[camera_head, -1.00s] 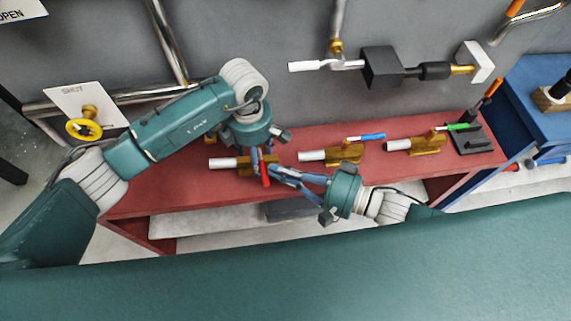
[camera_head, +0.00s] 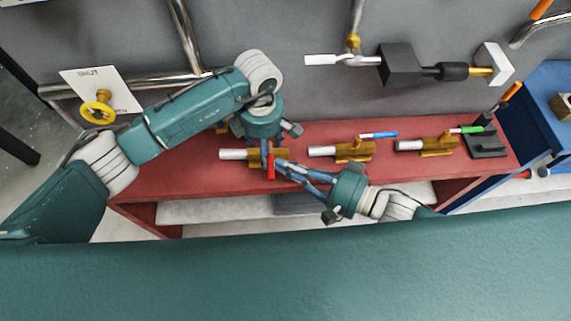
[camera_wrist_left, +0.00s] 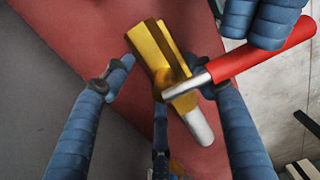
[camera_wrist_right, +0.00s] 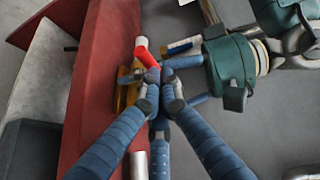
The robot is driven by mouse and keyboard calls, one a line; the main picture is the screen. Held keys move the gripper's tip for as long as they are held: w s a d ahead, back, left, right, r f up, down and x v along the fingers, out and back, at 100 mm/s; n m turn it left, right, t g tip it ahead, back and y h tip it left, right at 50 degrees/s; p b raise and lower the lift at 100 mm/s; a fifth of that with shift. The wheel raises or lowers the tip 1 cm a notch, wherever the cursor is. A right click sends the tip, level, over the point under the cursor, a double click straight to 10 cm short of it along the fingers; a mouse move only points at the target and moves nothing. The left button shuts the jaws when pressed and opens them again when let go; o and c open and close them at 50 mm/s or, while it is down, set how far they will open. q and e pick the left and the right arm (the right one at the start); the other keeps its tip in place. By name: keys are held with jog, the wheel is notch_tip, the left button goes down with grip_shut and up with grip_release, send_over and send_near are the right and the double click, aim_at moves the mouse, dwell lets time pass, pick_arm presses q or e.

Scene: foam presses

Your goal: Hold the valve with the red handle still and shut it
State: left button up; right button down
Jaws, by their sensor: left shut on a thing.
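The red-handled valve has a brass body (camera_wrist_left: 160,55) and a light pipe end (camera_head: 233,154); it stands on the red bench. Its red handle (camera_head: 270,163) points toward the bench's front edge. In the left wrist view the handle (camera_wrist_left: 265,52) points up and right. My left gripper (camera_head: 262,147) comes from above and is shut on the valve body, fingers on both sides. My right gripper (camera_wrist_right: 161,92) has its fingertips together beside the red handle (camera_wrist_right: 147,57); the handle does not show between them. The exact contact is hidden.
A blue-handled valve (camera_head: 352,147) and a green-handled valve (camera_head: 428,146) stand to the right on the red bench (camera_head: 180,180). A yellow handwheel (camera_head: 97,108) is at the left.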

pick_arm(q)
jog(key=shift+d+f, duration=0.15)
jog(key=shift+d, duration=0.45)
jog(key=shift+w+a, duration=0.15)
pick_arm(e)
jog(key=s+a+v, duration=0.1)
jog(key=v, duration=0.8)
jog(key=shift+s+d, duration=0.15)
jog(key=shift+s, duration=0.45)
pick_arm(q)
jog(key=o, duration=1.6)
